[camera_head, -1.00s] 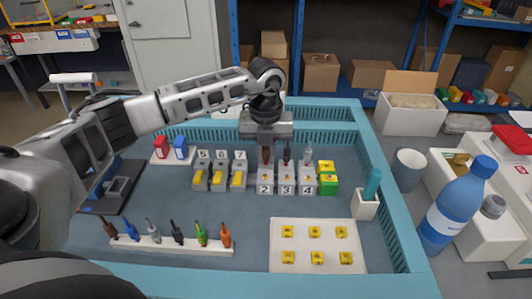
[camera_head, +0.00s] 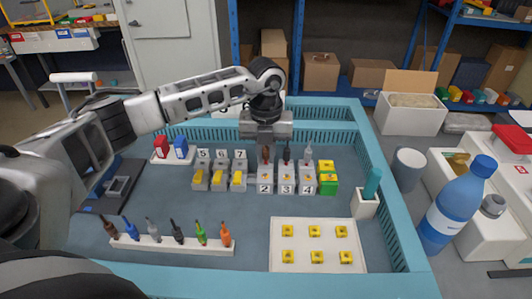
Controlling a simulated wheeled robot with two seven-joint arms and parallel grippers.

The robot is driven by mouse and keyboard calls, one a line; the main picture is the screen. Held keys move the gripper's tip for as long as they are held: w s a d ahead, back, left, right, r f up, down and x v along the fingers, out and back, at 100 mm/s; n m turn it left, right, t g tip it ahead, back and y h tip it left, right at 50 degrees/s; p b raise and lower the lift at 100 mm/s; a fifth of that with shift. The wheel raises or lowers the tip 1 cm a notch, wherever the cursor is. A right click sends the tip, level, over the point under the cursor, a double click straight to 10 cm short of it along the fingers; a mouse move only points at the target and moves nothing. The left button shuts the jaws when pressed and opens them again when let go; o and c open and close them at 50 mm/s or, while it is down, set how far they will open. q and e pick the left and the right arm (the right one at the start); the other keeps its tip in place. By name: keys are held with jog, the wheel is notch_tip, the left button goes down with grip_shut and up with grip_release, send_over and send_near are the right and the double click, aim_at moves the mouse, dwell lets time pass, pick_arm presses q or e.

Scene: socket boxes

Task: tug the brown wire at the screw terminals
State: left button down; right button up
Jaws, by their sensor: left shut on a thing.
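The brown wire (camera_head: 265,156) stands upright in the grey screw terminal marked 2 (camera_head: 265,179). My left gripper (camera_head: 266,146) comes down from above and is shut on the top of the brown wire. The wire's lower end still meets the terminal block. Beside it, a black wire (camera_head: 287,154) stands at terminal 3 (camera_head: 286,180) and a grey wire (camera_head: 308,155) at terminal 4 (camera_head: 307,180). My right gripper is not in view.
Left of the screw terminals stand blocks 5, 6 and 7 with yellow levers (camera_head: 218,179); right is a yellow-green block (camera_head: 327,178). The teal tray rim (camera_head: 400,245) surrounds all.

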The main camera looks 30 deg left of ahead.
pick_arm(q)
jog(key=shift+f, duration=0.25)
jog(key=c, duration=0.9)
grip_release()
jog(key=shift+r, duration=0.1)
notch_tip(320, 180, up, 8)
jog(key=p, duration=0.5)
jog(key=shift+f+p, duration=0.2)
jog(key=shift+p, duration=0.15)
jog(key=shift+f, duration=0.1)
